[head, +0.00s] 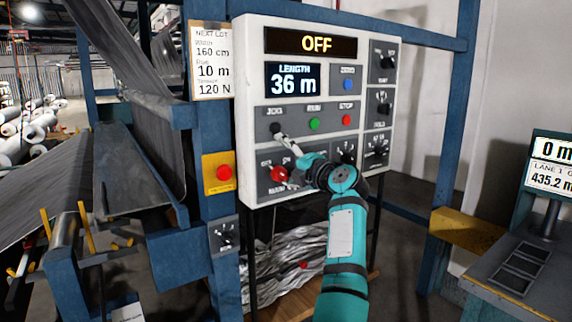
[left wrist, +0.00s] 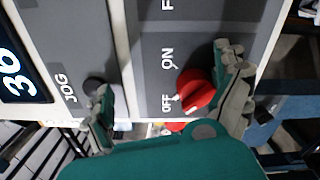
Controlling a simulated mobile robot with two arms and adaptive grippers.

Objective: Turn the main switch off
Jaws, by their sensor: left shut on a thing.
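The main switch is a red rotary knob (head: 279,174) at the lower left of the white control panel, partly hidden by my gripper. In the left wrist view the red knob (left wrist: 196,90) has a white mark on the side of the OFF label, with ON beside it. My left gripper (head: 284,154) is at the panel, and its fingers also show in the left wrist view (left wrist: 168,104). One finger lies against the knob; the other is near the black JOG button (left wrist: 94,86). The top display (head: 316,41) reads OFF. My right gripper is not in view.
Green RUN (head: 314,124) and red STOP (head: 347,120) buttons sit just above my gripper. Black knobs (head: 382,103) line the panel's right side. A red button on a yellow plate (head: 224,173) is left of the panel. A console (head: 510,265) stands at right.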

